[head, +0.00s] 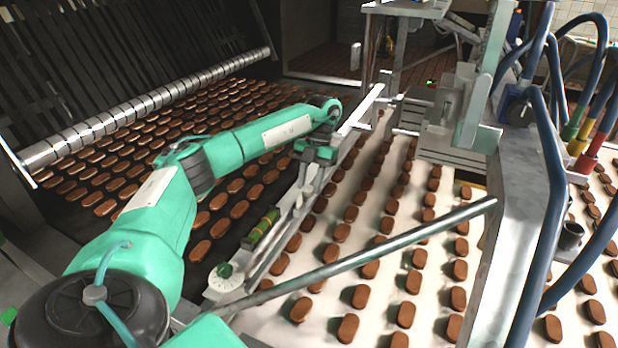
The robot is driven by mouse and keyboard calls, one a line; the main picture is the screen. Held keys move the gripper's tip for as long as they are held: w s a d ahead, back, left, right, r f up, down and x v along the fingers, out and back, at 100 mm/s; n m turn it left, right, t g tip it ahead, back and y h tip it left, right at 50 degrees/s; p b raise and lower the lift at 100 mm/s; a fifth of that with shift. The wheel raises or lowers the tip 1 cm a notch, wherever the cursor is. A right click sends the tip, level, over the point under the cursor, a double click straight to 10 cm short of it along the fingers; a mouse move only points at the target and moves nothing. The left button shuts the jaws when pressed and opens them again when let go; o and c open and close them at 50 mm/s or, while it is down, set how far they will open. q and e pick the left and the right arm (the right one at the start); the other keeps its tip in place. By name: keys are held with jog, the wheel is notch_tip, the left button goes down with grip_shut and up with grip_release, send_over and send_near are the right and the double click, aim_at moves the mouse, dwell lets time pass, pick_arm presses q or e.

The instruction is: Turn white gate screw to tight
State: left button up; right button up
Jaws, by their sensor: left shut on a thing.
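My left arm reaches in from the left, and its left gripper (308,172) points down at the long metal guide rail (268,262) between the dark belt and the white belt. The gripper is shut on a small pale piece at the rail, which I take to be the white gate screw (299,199). The fingers hide most of it, so its turn angle cannot be seen. My right gripper is not in view.
Rows of brown biscuits lie on the dark belt (205,282) and the white belt (335,262). A slanted metal bar (370,255) crosses above the white belt. Blue hoses (552,190) and a machine frame (515,210) stand at the right. A ribbed roller (150,105) spans the left.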

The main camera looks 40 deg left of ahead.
pick_arm(q)
jog(key=m+y, duration=0.1)
jog(key=m, duration=0.3)
jog(key=m+y, duration=0.1)
jog(key=m, duration=0.1)
jog(key=shift+d+m+y, duration=0.3)
jog(key=shift+d, duration=0.05)
jog(key=m, duration=0.1)
jog(key=m+y, duration=0.1)
jog(key=m, duration=0.1)
jog(key=m+t, duration=0.1)
jog(key=m, duration=0.1)
jog(key=shift+s+d+y, duration=0.15)
jog(key=shift+d+y, duration=0.1)
jog(key=shift+y, duration=0.15)
jog(key=shift+m, duration=0.4)
jog(key=o, duration=1)
jog(key=shift+r, duration=0.1)
jog(key=p+v, duration=0.1)
jog(key=v, duration=1.2)
jog(key=shift+s+d+r, duration=0.1)
jog(key=shift+d+r, duration=0.1)
jog(key=shift+r, duration=0.15)
